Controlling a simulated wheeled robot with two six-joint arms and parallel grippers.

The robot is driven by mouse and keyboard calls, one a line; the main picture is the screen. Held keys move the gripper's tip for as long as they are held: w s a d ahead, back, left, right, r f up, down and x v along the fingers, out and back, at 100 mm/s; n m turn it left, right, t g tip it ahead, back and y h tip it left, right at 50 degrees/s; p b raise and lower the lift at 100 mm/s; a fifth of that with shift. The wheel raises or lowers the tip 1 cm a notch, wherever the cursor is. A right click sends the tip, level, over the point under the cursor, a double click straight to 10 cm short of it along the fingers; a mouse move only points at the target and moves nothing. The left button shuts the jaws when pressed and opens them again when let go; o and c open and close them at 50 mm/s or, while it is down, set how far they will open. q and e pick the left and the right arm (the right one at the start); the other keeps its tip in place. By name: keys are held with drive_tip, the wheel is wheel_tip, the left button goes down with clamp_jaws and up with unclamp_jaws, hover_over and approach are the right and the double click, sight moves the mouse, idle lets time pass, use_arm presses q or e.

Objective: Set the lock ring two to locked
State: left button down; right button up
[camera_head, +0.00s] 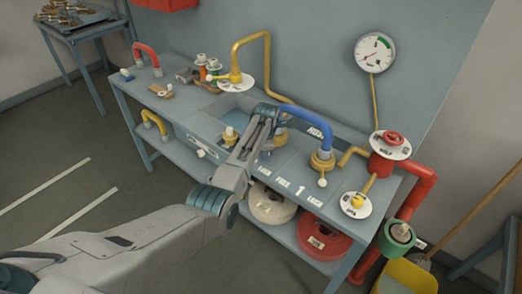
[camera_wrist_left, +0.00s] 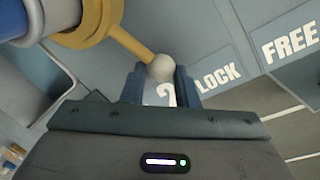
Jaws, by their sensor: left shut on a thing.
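Lock ring two is a yellow collar (camera_head: 280,137) at the left end of the blue hose (camera_head: 310,118), partly hidden behind my left arm in the head view. In the left wrist view the collar (camera_wrist_left: 88,28) has a yellow lever ending in a pale ball knob (camera_wrist_left: 160,67). My left gripper (camera_wrist_left: 160,85) is shut on this knob, with a blue-grey finger on each side. The knob appears over the printed 2, left of the LOCK label (camera_wrist_left: 217,78); the FREE label (camera_wrist_left: 290,48) is farther right. My right gripper is not in view.
Lock ring one (camera_head: 322,160) stands at the hose's right end, its white knob toward the bench front. A red valve (camera_head: 390,146) and round white plates are farther right. Yellow pipe (camera_head: 267,65) rises behind. A yellow bin (camera_head: 405,278) stands on the floor.

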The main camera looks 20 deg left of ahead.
use_arm(q)
drive_tip(key=shift+w+d+r, duration=0.25)
drive_tip(key=shift+w+r, duration=0.1)
drive_tip(key=shift+r, duration=0.15)
drive_tip(key=c, duration=1.4)
unclamp_jaws()
drive_tip(key=o, duration=0.4)
drive_tip(key=shift+w+d+f, duration=0.15)
drive_tip(key=shift+c, duration=0.2)
drive_tip(key=shift+o, duration=0.2)
drive_tip(key=shift+w+d+f, duration=0.1)
drive_tip(key=shift+f, duration=0.15)
drive_tip(key=shift+s+a+r, duration=0.1)
drive_tip(key=shift+s+a, duration=0.1)
drive_tip(key=shift+s+r, duration=0.1)
drive_tip(key=shift+r, duration=0.15)
wheel_tip(320, 180, up, 10)
drive_tip(key=s+d+b, duration=0.1)
drive_tip(key=b, duration=0.1)
drive_tip(key=shift+s, duration=0.2)
